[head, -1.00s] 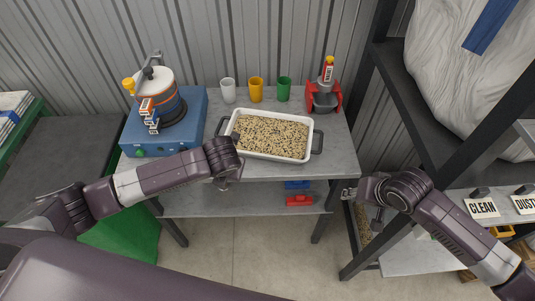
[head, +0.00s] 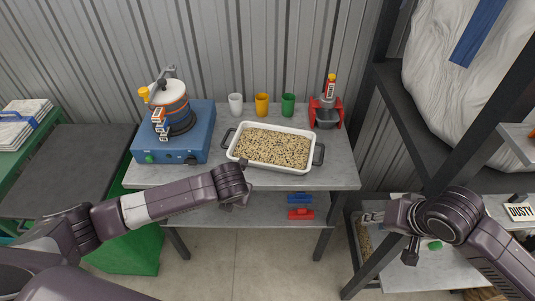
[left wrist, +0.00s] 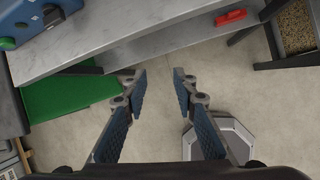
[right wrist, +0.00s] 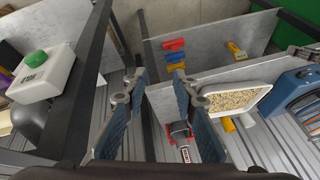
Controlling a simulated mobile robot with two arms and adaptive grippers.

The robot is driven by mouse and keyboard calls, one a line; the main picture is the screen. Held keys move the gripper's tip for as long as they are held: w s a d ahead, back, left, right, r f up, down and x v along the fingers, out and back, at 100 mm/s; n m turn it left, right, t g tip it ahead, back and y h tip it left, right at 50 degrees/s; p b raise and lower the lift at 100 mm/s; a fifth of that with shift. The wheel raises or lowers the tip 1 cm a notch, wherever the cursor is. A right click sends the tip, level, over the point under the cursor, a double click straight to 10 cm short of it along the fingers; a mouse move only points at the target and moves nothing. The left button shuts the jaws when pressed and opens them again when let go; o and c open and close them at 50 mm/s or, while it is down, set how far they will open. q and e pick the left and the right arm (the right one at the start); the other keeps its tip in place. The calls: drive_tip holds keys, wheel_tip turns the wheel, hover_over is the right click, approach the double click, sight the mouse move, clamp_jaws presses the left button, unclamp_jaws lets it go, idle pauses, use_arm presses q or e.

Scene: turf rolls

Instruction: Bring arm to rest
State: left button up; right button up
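My left gripper (left wrist: 158,75) is open and empty in the left wrist view, pointing down over bare floor in front of the grey table (head: 210,182). In the head view its arm comes in from the left and the wrist ends at the table's front edge, below the tray. My right gripper (right wrist: 158,82) is open and empty in the right wrist view. In the head view the right gripper (head: 372,217) is at the right, between the table and the dark shelf rack, with nothing in it.
A white tray of seed (head: 272,147) sits on the table beside a blue machine (head: 186,142), three cups and a red device (head: 326,112). Red and blue items (head: 300,213) lie on the lower shelf. A dark rack post (head: 383,60) stands close to my right arm.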

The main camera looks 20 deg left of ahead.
drive_tip(key=shift+v, duration=0.95)
drive_tip(key=shift+w, duration=0.1)
drive_tip(key=shift+r, duration=0.1)
